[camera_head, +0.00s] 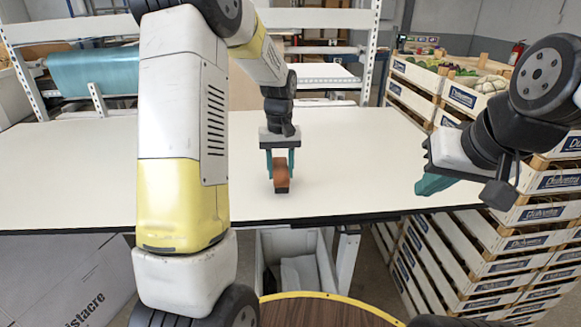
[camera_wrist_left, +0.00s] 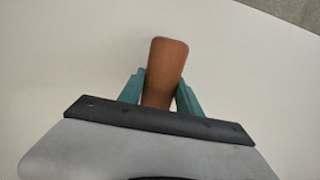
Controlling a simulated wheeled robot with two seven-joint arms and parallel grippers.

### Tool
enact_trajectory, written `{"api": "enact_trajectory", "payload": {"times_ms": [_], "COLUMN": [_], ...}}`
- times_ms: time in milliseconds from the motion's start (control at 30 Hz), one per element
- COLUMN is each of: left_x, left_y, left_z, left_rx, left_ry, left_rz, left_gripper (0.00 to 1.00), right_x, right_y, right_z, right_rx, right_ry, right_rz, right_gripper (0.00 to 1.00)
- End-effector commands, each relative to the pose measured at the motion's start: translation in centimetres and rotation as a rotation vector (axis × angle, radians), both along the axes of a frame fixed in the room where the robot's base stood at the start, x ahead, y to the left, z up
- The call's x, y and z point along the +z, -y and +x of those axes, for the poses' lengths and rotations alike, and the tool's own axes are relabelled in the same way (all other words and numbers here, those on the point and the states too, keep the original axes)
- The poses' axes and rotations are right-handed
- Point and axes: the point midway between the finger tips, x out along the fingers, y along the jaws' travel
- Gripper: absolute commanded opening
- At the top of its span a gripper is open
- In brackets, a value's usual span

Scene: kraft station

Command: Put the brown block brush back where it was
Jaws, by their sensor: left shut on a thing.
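The brown block brush (camera_head: 281,174) is at the white table, near its front edge in the head view. Its brown back also shows in the left wrist view (camera_wrist_left: 166,68). My left gripper (camera_head: 281,165) is shut on the brush, with one teal finger on each side; it also shows in the left wrist view (camera_wrist_left: 162,92). Dark bristles show at the brush's lower end. I cannot tell whether the brush touches the table or hangs just above it. My right gripper (camera_head: 428,186) is at the right, off the table's front right corner, with teal fingers; its opening is not clear.
The white table (camera_head: 350,150) is otherwise bare around the brush. Stacked wooden crates (camera_head: 490,235) with produce on top stand at the right. A blue roll (camera_head: 95,70) lies on a rack at the back left. A grey bin (camera_head: 297,262) stands beneath the table.

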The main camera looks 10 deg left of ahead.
Motion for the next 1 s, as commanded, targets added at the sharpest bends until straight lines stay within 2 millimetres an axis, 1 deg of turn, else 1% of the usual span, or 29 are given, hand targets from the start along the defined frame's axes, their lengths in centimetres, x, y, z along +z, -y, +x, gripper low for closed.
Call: {"api": "enact_trajectory", "payload": {"times_ms": [33, 100, 467, 500, 567, 600, 867, 1000], "left_x": [-0.9, -1.5, -1.9, -1.9, -1.9, -1.9, -1.9, -1.1], "left_y": [0.0, 0.0, 0.0, 0.0, 0.0, 0.0, 0.0, 0.0], "left_z": [-0.1, 0.0, 0.0, 0.0, 0.0, 0.0, 0.0, 0.1], "left_rx": [0.000, 0.000, 0.000, 0.000, 0.000, 0.000, 0.000, 0.000], "left_ry": [-0.003, 0.000, 0.001, 0.002, 0.002, 0.002, 0.002, 0.004], "left_rz": [0.000, 0.000, 0.000, 0.000, 0.000, 0.000, 0.000, 0.000], "left_gripper": [0.00, 0.00, 0.00, 0.47, 0.58, 0.62, 0.62, 0.62], "right_x": [0.0, 0.0, 0.0, 0.0, 0.0, 0.0, 0.0, 0.0], "right_y": [0.0, 0.0, 0.0, 0.0, 0.0, 0.0, 0.0, 0.0], "right_z": [0.0, 0.0, 0.0, 0.0, 0.0, 0.0, 0.0, 0.0], "right_rx": [0.000, 0.000, 0.000, 0.000, 0.000, 0.000, 0.000, 0.000], "right_ry": [0.000, 0.000, 0.000, 0.000, 0.000, 0.000, 0.000, 0.000], "right_rz": [0.000, 0.000, 0.000, 0.000, 0.000, 0.000, 0.000, 0.000], "right_gripper": [0.00, 0.00, 0.00, 0.00, 0.00, 0.00, 0.00, 0.00]}}
